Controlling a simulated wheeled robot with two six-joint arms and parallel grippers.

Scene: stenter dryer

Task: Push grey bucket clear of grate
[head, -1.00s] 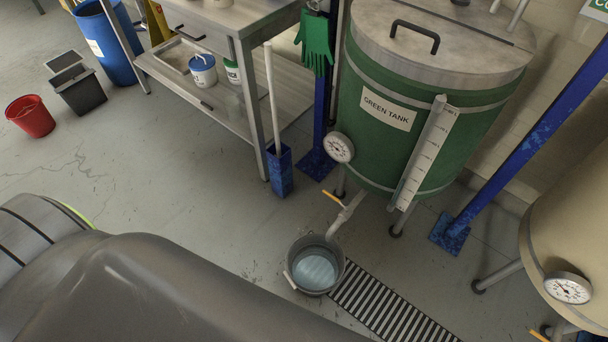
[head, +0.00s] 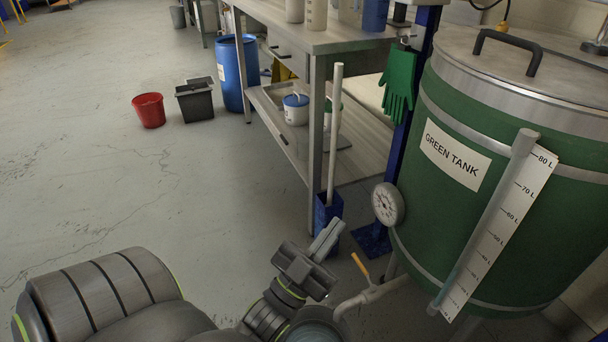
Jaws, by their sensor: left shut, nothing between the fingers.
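The grey bucket (head: 318,333) shows only as a part of its rim and inside at the bottom edge; the rest is cut off by the frame and my left arm. The grate is out of view. My left gripper (head: 327,239) is shut and empty, just above the bucket in the picture. Its fingers point up and right, towards the blue holder; I cannot tell whether any part of my arm touches the bucket. My right gripper is not in view.
The green tank (head: 470,185) stands at the right, with a drain pipe (head: 372,295) low beside the bucket. A blue holder (head: 326,212) stands by the workbench (head: 315,130). A red bucket (head: 149,110) and dark bin (head: 195,101) stand farther back. The left floor is clear.

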